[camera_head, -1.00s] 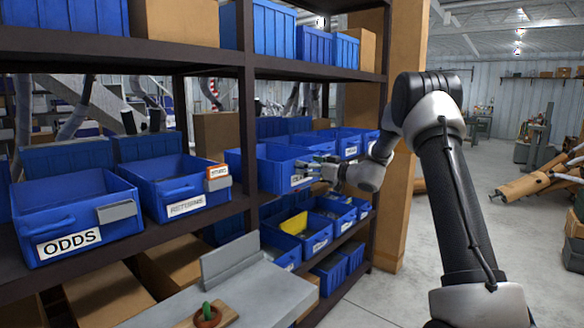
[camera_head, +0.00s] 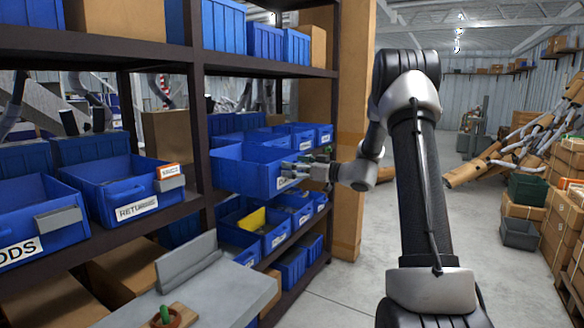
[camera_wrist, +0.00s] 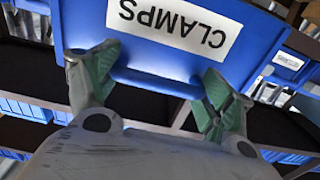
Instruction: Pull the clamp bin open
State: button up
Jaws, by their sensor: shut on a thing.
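The blue clamp bin (camera_head: 240,175) sits on the middle shelf and sticks out past the shelf's front edge. Its white label reads CLAMPS, upside down in the wrist view (camera_wrist: 180,28). My gripper (camera_head: 300,170) is at the bin's front face. In the wrist view my gripper (camera_wrist: 155,84) has its two green-padded fingers at the ends of the bin's blue handle (camera_wrist: 155,82), shut on it. The inside of the bin is mostly hidden.
The returns bin (camera_head: 120,190) and the odds bin (camera_head: 30,225) stand to the left on the same shelf. Several blue bins sit below, one with a yellow piece (camera_head: 252,218). A grey bench (camera_head: 190,295) is in front. Open floor (camera_head: 345,285) lies right of the rack.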

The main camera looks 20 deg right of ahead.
jog(key=shift+r, duration=0.2)
jog(key=o, duration=1.4)
jog(key=shift+f, duration=0.1)
jog(key=v, duration=1.2)
